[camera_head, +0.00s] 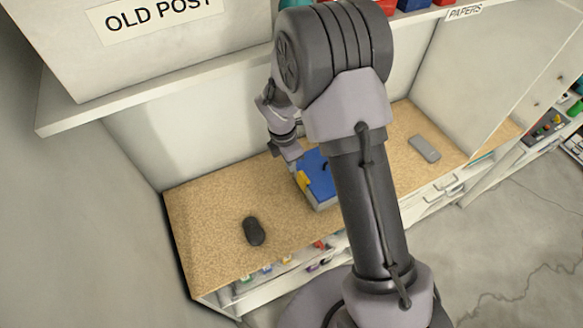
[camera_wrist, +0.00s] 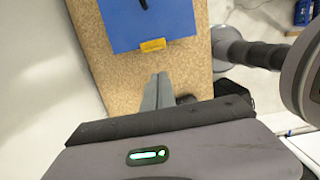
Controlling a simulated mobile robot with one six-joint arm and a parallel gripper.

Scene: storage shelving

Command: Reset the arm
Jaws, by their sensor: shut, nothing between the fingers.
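My arm rises through the middle of the head view and bends down toward the shelf top. My gripper (camera_wrist: 158,82) shows in the wrist view with its two grey fingers together and nothing between them. In the head view its end is small and partly hidden near the blue-lidded box (camera_head: 320,178). The box has a yellow latch (camera_head: 303,181) and stands on the speckled brown surface (camera_head: 215,205). In the wrist view the blue lid (camera_wrist: 140,22) and yellow latch (camera_wrist: 152,44) lie beyond the fingertips. I cannot tell the exact gap between them.
A dark rounded object (camera_head: 254,231) lies left of the box, and a grey flat object (camera_head: 424,149) lies right. An upper shelf (camera_head: 150,97) holds a white "OLD POST" box (camera_head: 150,50). Drawers sit below the surface. Grey floor (camera_head: 510,240) is open at right.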

